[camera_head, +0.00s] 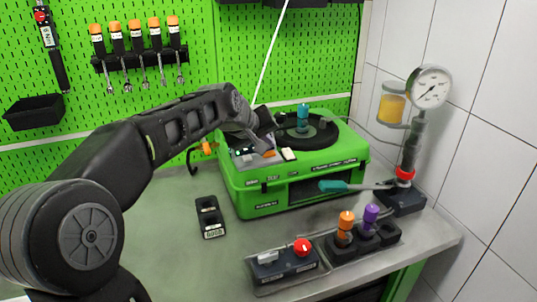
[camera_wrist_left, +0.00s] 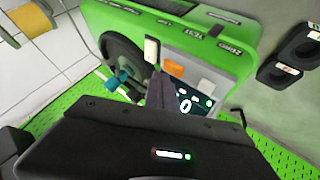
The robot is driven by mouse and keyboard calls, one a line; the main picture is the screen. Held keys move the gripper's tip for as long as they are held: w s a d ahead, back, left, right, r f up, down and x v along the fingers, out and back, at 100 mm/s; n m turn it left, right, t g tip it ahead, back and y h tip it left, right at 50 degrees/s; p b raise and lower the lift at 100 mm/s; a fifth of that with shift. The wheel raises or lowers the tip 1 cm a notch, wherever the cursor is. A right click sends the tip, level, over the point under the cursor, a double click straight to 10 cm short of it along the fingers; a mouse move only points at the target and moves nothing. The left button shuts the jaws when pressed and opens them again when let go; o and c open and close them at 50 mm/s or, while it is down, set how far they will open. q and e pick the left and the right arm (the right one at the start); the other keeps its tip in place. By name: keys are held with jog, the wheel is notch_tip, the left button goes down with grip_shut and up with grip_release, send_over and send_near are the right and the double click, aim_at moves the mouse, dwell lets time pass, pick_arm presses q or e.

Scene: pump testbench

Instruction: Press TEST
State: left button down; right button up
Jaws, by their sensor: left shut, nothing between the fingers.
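The green test unit (camera_head: 300,180) stands on the bench, with ZERO and TEST lettered on its front edge. The TEST lettering (camera_wrist_left: 200,32) reads clearly in the left wrist view. An orange button (camera_head: 268,153) and a white button (camera_head: 288,154) sit on its panel beside a lit display (camera_wrist_left: 185,105) showing 0. I cannot tell for sure which button belongs to TEST. My left gripper (camera_head: 258,142) is shut and empty, low over the panel. In the left wrist view its fingertips (camera_wrist_left: 158,80) lie close to the orange and white buttons; contact cannot be judged. My right gripper is not in view.
A red-button box (camera_head: 285,262) and a holder with orange and purple-handled pieces (camera_head: 368,232) stand at the front. A pressure gauge (camera_head: 430,87) rises at right.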

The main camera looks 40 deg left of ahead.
aim_at(267, 155)
pick_arm(q)
jog(key=shift+f+b, duration=0.45)
jog(key=shift+f, duration=0.2)
dwell(0.6)
jog(key=shift+r, duration=0.1)
dwell(0.3)
jog(key=shift+r+p, duration=0.7)
jog(key=shift+r, duration=0.1)
jog(key=shift+r, duration=0.1)
jog(key=shift+r+p, duration=1.95)
jog(key=shift+r, duration=0.45)
